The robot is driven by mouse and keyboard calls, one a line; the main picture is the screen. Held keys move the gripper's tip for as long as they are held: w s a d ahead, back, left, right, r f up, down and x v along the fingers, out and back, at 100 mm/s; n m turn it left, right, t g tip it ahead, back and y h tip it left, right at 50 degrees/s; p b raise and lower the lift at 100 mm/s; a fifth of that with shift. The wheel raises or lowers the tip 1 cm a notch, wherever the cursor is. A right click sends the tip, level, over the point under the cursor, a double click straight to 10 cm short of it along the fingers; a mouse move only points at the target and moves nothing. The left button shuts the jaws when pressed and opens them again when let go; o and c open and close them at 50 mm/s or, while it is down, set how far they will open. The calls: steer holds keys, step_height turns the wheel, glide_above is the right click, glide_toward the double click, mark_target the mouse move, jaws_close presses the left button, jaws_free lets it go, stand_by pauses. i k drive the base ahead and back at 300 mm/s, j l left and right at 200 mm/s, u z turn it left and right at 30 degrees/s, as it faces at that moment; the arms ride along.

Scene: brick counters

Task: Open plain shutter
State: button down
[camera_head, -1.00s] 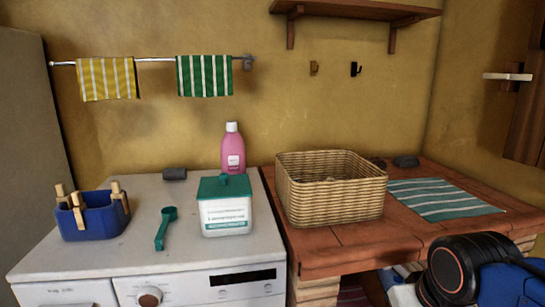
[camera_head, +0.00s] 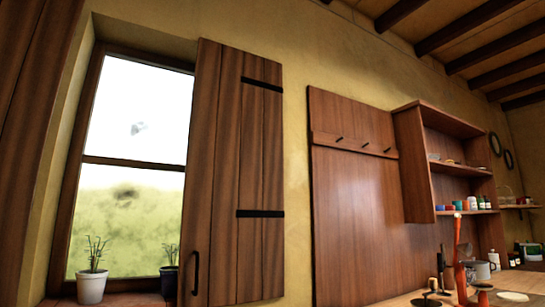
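A window (camera_head: 135,110) fills the left of the head view. To its right is a wooden plank shutter (camera_head: 222,170) with two black straps (camera_head: 260,213) and a black handle (camera_head: 195,272) low near its window-side edge. It stands at the right side of the window and leaves most of the glass bare. At the far left edge is another dark wooden panel (camera_head: 30,130), cut off by the frame, with no straps or handle showing. I cannot tell from this view which one is the plain shutter. My gripper is not in view.
A white potted plant (camera_head: 92,285) and a dark pot (camera_head: 168,279) stand on the sill. To the right are a wooden wall panel with pegs (camera_head: 350,215), a shelf unit (camera_head: 445,165), and a counter (camera_head: 400,300) with a red-orange upright thing, a metal pot and bottles.

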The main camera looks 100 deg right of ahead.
mark_target(232, 250)
steer(key=k+j+z, duration=0.1)
steer(key=z, duration=2.65)
steer(key=k+l, duration=0.25)
steer(key=l, duration=0.15)
steer(key=z, duration=0.05)
